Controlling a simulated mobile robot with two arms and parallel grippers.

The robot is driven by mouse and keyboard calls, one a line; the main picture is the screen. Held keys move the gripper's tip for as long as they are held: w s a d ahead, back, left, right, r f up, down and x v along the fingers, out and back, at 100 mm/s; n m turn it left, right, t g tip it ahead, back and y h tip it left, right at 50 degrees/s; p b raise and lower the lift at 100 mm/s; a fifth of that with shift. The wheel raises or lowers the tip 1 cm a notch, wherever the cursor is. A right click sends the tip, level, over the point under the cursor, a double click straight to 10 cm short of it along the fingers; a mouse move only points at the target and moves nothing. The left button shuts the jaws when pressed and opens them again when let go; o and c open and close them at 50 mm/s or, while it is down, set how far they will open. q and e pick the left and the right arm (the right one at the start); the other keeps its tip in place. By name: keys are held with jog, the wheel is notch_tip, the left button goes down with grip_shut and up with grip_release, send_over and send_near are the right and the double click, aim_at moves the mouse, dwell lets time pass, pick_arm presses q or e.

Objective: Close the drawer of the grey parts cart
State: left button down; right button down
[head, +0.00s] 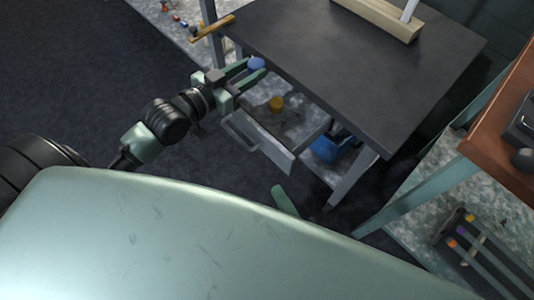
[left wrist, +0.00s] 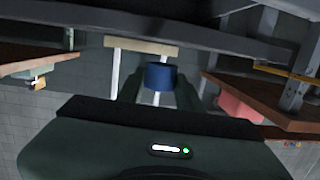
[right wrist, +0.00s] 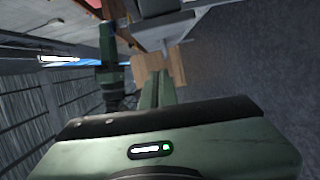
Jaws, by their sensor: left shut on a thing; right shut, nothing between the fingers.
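The grey parts cart has a dark top (head: 340,60) and grey legs. Its drawer (head: 283,156) stands pulled out below the top, with a bar handle (head: 240,135) on its front. A small yellow-orange thing (head: 276,103) shows at the open drawer. My left gripper (head: 256,70) is above and behind the handle, beside the cart's edge, shut on a blue cylinder (left wrist: 160,76). My right gripper (right wrist: 157,88) is shut and empty in its wrist view. In the head view only a green piece, probably of my right gripper, shows below the drawer.
A blue bin (head: 328,148) sits under the cart top. A wooden block with a white rod (head: 380,18) stands on top. A brown-topped table (head: 505,125) is at the right, with a tray of coloured-ended rods (head: 470,250) below. Dark floor (head: 90,80) is clear at left.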

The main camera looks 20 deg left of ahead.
notch_tip(320, 180, up, 2)
jog(key=a, duration=0.1)
jog(key=n, duration=0.1)
send_over(267, 151)
jog(key=s+d, duration=0.1)
jog(key=s, duration=0.2)
jog(key=shift+w+d+r+y+b, duration=0.1)
jog(key=shift+w+d+y+b, duration=0.05)
jog(key=shift+y+b, duration=0.2)
jog(key=w+d, duration=0.1)
jog(key=w, duration=0.3)
jog(key=w+d+p, duration=0.1)
jog(key=w+d, duration=0.1)
jog(key=w, duration=0.2)
jog(key=w+d, duration=0.2)
jog(key=w, duration=0.1)
jog(key=shift+w, duration=0.4)
jog(key=shift+s, duration=0.1)
